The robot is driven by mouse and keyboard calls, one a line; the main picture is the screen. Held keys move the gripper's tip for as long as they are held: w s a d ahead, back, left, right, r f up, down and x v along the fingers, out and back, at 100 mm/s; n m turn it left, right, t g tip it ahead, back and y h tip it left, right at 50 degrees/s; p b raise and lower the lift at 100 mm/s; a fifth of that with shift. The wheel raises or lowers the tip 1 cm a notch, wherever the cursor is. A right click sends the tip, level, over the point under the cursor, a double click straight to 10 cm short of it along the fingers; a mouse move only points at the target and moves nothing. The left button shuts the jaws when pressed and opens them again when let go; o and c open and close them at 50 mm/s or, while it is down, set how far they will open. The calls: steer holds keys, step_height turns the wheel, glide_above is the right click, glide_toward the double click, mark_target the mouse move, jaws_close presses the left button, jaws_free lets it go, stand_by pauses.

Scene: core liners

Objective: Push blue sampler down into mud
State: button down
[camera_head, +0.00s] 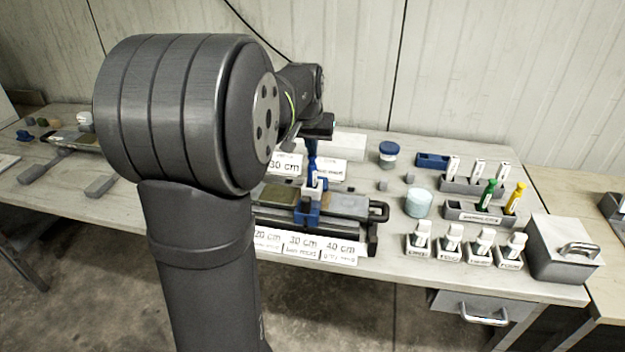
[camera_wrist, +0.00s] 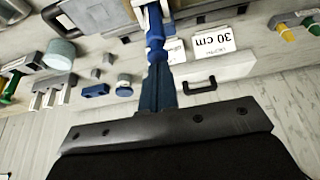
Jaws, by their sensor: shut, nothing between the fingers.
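My gripper (camera_head: 312,152) is shut, with nothing between its fingers, and points down over the core tray. In the wrist view its dark blue fingers (camera_wrist: 157,75) are together and line up with the top of the blue sampler (camera_wrist: 155,38). The sampler stands upright below them, with a white lower part at the blue guide (camera_head: 307,213) across the tray. I cannot tell whether the fingertips touch its top. The mud in the tray shows brown (camera_head: 275,195) to the left and grey (camera_head: 347,205) to the right. The sampler's lower end is hidden.
A "30 cm" card (camera_head: 285,165) stands behind the tray, with more depth cards (camera_head: 303,246) in front. A rack (camera_head: 480,213) holds green and yellow samplers to the right. Several labelled vials, a pale round tub (camera_head: 418,204) and a grey box (camera_head: 562,250) stand nearby.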

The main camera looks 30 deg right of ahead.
steer(key=shift+f, duration=0.9)
stand_by(0.8)
steer(key=shift+r, duration=3.5)
steer(key=shift+f, duration=3.45)
steer(key=shift+r, duration=0.1)
step_height(320, 180, up, 9)
steer(key=shift+r, duration=0.15)
steer(key=c, duration=2.2)
jaws_free()
